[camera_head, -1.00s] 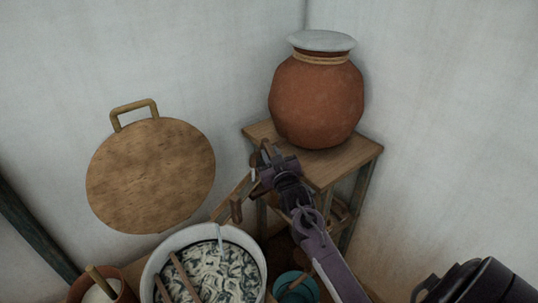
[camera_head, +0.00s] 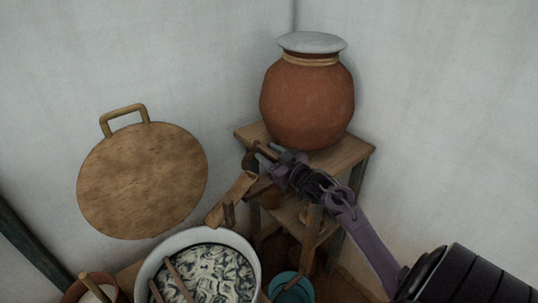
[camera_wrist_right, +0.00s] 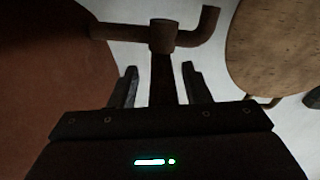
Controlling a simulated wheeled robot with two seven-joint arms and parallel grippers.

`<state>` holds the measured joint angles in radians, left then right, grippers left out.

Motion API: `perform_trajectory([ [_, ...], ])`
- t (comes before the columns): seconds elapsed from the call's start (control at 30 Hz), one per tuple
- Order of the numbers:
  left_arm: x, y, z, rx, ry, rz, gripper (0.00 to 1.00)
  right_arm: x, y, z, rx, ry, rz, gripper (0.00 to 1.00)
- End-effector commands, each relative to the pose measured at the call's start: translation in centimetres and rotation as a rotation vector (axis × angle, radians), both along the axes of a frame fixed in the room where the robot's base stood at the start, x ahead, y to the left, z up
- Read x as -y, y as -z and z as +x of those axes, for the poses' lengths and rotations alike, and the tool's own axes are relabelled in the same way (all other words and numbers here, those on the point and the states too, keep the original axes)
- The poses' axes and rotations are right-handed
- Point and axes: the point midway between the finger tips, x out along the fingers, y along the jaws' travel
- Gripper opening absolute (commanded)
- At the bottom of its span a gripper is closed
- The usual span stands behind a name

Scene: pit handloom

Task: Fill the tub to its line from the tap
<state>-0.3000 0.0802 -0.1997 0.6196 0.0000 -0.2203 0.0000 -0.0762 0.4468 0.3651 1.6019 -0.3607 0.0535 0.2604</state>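The tub (camera_head: 247,247) is a round pale vessel at the bottom of the head view, holding dark liquid with pale swirls and wooden sticks; I cannot make out its line. The tap (camera_head: 250,159) is brown, on the clay pot (camera_head: 307,103), above a wooden trough (camera_head: 232,199) that slopes towards the tub. In the right wrist view, the tap (camera_wrist_right: 166,35) has a bent spout and a dark lever. My right gripper (camera_head: 270,152) is open at the tap; its fingers (camera_wrist_right: 160,88) stand either side of the lever with gaps. My left gripper is out of view.
The clay pot stands on a wooden stand (camera_head: 352,153) in the wall corner. A round wooden lid (camera_head: 143,180) is on the left wall. A teal bowl (camera_head: 290,287) lies low beside the tub, and a brown pot (camera_head: 77,292) is at bottom left.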

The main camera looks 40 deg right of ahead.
Motion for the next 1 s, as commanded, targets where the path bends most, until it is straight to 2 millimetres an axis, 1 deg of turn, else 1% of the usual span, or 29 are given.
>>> perform_trajectory([
  [0.27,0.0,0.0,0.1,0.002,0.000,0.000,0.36,0.0,0.0,-0.1,0.000,0.000,0.000,0.44],
  [0.37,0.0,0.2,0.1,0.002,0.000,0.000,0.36,0.0,0.1,-0.6,0.000,0.000,0.000,0.44],
  [0.47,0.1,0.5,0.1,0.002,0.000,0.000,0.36,0.0,0.3,-1.9,-0.002,0.000,-0.001,0.44],
  [0.7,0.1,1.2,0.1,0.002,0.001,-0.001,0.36,0.1,0.3,-5.8,-0.003,0.000,0.000,0.44],
  [0.83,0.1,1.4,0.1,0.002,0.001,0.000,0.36,0.2,0.2,-7.2,-0.001,0.000,0.000,0.44],
  [1.0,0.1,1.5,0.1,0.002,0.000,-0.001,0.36,0.3,0.0,-7.8,0.001,0.000,-0.001,0.44],
])
